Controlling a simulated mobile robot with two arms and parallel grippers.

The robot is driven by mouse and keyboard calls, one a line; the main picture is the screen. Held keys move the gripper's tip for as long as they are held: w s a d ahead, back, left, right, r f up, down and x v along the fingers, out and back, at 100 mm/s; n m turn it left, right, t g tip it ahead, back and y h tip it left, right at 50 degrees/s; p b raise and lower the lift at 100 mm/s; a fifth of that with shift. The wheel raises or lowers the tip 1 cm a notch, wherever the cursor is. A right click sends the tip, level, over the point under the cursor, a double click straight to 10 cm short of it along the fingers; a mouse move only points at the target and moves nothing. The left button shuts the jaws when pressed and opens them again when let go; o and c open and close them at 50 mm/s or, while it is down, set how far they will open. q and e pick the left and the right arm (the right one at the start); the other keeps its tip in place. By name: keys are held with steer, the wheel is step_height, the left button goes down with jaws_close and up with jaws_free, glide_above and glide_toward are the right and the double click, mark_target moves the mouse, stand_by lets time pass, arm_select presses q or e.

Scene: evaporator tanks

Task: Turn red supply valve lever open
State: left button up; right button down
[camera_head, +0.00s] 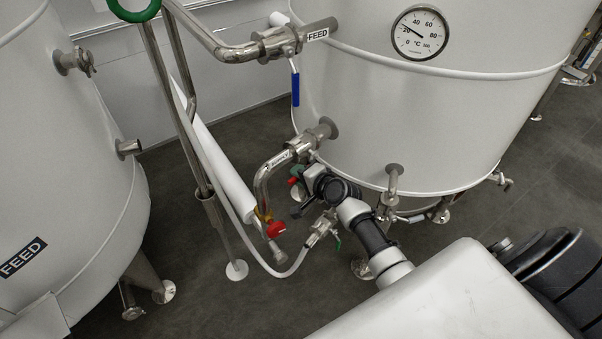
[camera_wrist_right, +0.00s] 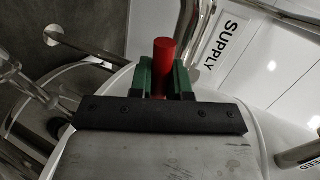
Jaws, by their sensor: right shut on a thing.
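The red supply valve lever (camera_wrist_right: 163,68) shows in the right wrist view as a red bar standing up between the two green fingers of my right gripper (camera_wrist_right: 164,80). The fingers are closed on it from both sides. In the head view my right gripper (camera_head: 296,188) is at the pipework low on the right tank, and a small red end of the lever (camera_head: 292,181) shows beside it. The valve body is mostly hidden behind my gripper and wrist. My left gripper is not in view.
A second red valve handle (camera_head: 276,229) hangs lower on the pipe. A blue lever (camera_head: 295,90) hangs under the upper FEED pipe. The right tank (camera_head: 440,130) and the left tank (camera_head: 60,180) flank the pipes. A hose (camera_head: 290,272) curves below.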

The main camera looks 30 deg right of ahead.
steer(key=shift+r+m, duration=0.4)
stand_by(0.3)
steer(key=c, duration=1.1)
jaws_free()
steer(key=shift+s, duration=0.1)
steer(key=v, duration=1)
steer(key=shift+s+d+r, duration=0.2)
steer(key=shift+s, duration=0.05)
